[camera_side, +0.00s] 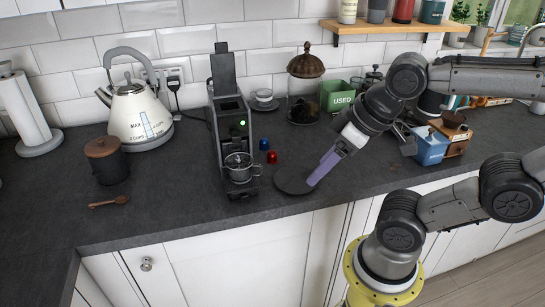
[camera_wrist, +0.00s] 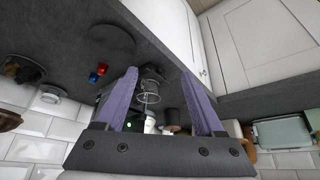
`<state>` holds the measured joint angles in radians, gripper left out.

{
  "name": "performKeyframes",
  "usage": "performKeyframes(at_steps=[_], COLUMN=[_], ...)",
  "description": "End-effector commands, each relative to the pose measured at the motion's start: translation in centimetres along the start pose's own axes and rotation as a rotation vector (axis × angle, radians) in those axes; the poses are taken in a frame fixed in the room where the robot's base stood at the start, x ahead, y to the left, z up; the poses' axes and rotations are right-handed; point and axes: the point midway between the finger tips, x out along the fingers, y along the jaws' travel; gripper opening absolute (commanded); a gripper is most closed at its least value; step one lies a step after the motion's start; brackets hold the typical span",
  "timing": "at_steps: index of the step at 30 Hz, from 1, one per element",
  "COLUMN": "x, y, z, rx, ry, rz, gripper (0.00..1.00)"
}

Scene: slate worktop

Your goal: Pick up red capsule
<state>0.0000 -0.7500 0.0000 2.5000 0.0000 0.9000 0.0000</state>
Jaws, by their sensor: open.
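The small red capsule (camera_side: 272,157) lies on the dark worktop just right of the coffee machine. A blue capsule (camera_side: 264,144) lies right behind it. In the wrist view the red capsule (camera_wrist: 93,78) and the blue capsule (camera_wrist: 102,68) sit close together, left of my purple fingers. My gripper (camera_side: 312,183) is to the right of the red capsule, its fingers pointing down-left over the right edge of a dark round disc (camera_side: 287,184). In the wrist view my gripper (camera_wrist: 160,72) has its two fingers wide apart with nothing held between them.
The coffee machine (camera_side: 243,128) with a glass cup (camera_side: 239,167) stands left of the capsules. Behind are a lidded glass jar (camera_side: 304,104), a cup on a saucer (camera_side: 264,98) and a green box (camera_side: 338,95). A blue container (camera_side: 431,150) is right. The worktop's front edge is close.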

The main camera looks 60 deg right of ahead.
Motion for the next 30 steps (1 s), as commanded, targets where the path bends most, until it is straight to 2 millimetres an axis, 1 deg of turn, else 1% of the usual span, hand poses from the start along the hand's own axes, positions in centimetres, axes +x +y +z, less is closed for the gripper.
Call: performKeyframes(at_steps=[5, 6, 14, 17, 20, 23, 24, 27, 29, 30], x=[0.0, 0.0, 0.0, -0.1, -0.1, 0.2, 0.5, 1.7, 2.6, 3.3], y=[0.0, 0.0, 0.0, 0.3, 1.1, 2.6, 3.4, 5.6, 7.1, 8.2], z=[0.0, 0.0, -0.1, -1.0, -3.1, -6.3, -7.7, -10.7, -12.4, -13.4], rx=[0.000, 0.000, 0.004, 0.055, 0.184, 0.384, 0.472, 0.693, 0.825, 0.911], ry=[0.000, 0.000, -0.001, -0.019, -0.061, -0.121, -0.145, -0.203, -0.237, -0.257], rz=[0.000, 0.000, 0.001, 0.008, 0.030, 0.066, 0.084, 0.132, 0.165, 0.188], gripper=[0.70, 0.77, 0.77, 0.77, 0.77, 0.77, 0.77, 0.77, 0.77, 0.77])
